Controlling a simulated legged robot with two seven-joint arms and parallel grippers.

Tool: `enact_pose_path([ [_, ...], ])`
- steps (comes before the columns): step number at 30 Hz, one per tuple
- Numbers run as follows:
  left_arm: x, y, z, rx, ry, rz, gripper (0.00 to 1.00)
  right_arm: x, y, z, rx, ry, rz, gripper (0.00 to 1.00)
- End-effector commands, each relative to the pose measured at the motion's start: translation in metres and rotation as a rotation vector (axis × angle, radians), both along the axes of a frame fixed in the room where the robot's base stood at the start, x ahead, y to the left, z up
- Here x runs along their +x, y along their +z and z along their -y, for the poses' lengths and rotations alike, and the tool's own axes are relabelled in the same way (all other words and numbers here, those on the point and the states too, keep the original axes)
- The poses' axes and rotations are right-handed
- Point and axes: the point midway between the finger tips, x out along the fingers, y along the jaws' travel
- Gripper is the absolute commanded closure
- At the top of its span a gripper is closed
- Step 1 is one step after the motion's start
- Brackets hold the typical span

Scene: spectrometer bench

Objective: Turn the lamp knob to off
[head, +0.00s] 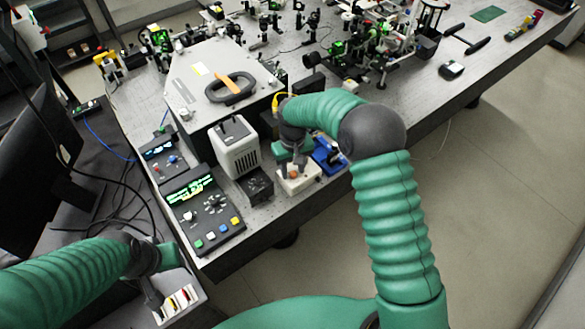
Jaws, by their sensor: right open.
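My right gripper (295,169) is open and points down over a small white box (300,184) at the front edge of the bench. The gripper hides much of the top of this box, and I cannot tell whether the fingers touch it. A lamp knob is not clearly visible; it may be behind the fingers. A white vented housing (236,150) stands to the left, with a small black box (258,186) in front of it. My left gripper (155,300) hangs at lower left beside a pale box with coloured parts (181,302); its jaw opening is unclear.
A control panel with a lit display and coloured buttons (205,212) stands left on the bench (265,213). A blue item (328,156) lies just right of my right gripper. A large grey case (205,75) and crowded optics (360,50) stand behind. The bench's right part is clearer.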

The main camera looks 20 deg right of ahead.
Motion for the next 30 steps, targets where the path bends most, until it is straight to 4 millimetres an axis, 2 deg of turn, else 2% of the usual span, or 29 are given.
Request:
enact_pose_path([
  [5,0.000,-0.001,0.000,0.000,0.000,0.000,0.64,-0.001,0.003,0.000,0.000,0.000,-0.001,0.59],
  [8,0.000,-0.004,0.000,0.000,0.000,0.000,0.64,0.000,0.015,0.000,0.000,-0.001,0.001,0.59],
  [11,0.000,-0.009,0.000,0.000,0.000,0.000,0.64,0.002,0.039,0.000,-0.001,-0.001,0.003,0.59],
  [21,0.000,-0.020,0.000,0.000,0.000,0.000,0.64,0.003,0.135,0.000,0.000,-0.001,0.002,0.59],
  [25,0.000,-0.020,0.000,0.000,0.000,0.000,0.64,0.003,0.157,0.000,0.000,0.000,-0.001,0.59],
  [30,0.000,-0.020,0.000,0.000,0.000,0.000,0.64,0.003,0.167,0.000,0.000,0.000,-0.004,0.59],
])
